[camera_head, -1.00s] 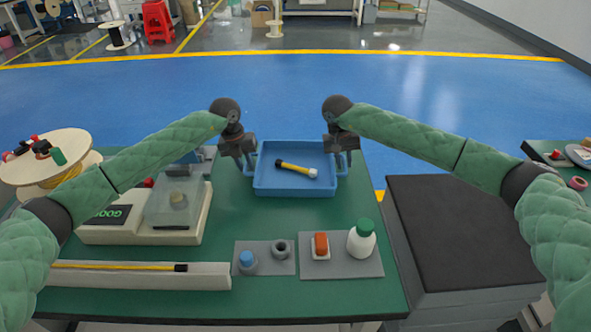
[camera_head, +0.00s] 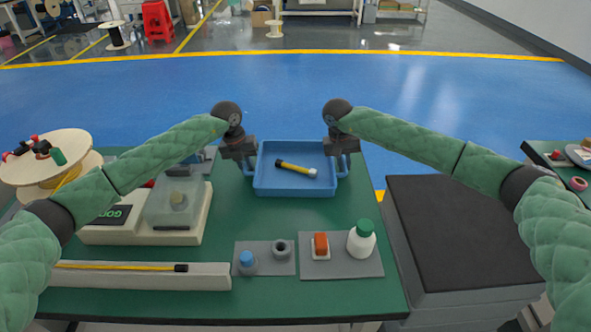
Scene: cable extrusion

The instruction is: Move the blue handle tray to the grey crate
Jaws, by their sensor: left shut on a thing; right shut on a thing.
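The blue handle tray (camera_head: 295,189) is at the far side of the green table, with a yellow and black stick (camera_head: 296,168) with a white end lying in it. My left gripper (camera_head: 249,170) is shut on the tray's left handle. My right gripper (camera_head: 343,168) is shut on its right handle. I cannot tell whether the tray touches the table. The grey crate (camera_head: 470,305), with a dark top (camera_head: 460,230), stands to the right of the table.
On the green table (camera_head: 285,215) are a scale-like device (camera_head: 150,232), a long light channel (camera_head: 140,283) with a yellow cable, and two grey mats holding a blue-capped bottle (camera_head: 247,262), a ring (camera_head: 281,248), an orange block (camera_head: 320,245) and a green-capped white bottle (camera_head: 361,240). A cable spool (camera_head: 75,150) stands left.

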